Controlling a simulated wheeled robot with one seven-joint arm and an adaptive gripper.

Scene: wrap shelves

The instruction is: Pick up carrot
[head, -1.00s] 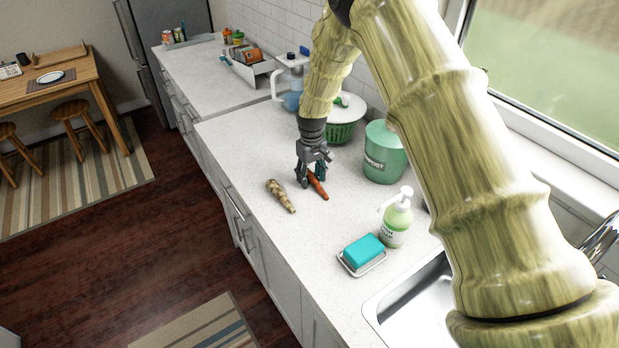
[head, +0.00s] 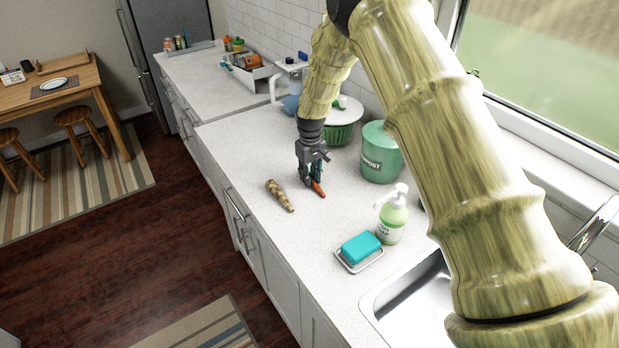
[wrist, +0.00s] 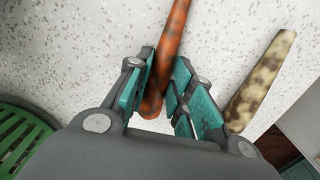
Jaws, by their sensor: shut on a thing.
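The orange carrot (head: 317,187) lies on the white speckled counter, and its upper part is hidden by my gripper (head: 313,177) in the head view. In the wrist view the carrot (wrist: 166,60) passes between the teal finger pads of my gripper (wrist: 160,85). The gripper is shut on the carrot near its thicker end. I cannot tell any gap between carrot and counter.
A mottled brown parsnip-like root (head: 279,195) lies just left of the carrot. A green compost bin (head: 380,152) and a green basket (head: 340,133) stand behind. A soap pump (head: 392,218) and a teal soap block (head: 360,247) sit nearer the sink (head: 410,300).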

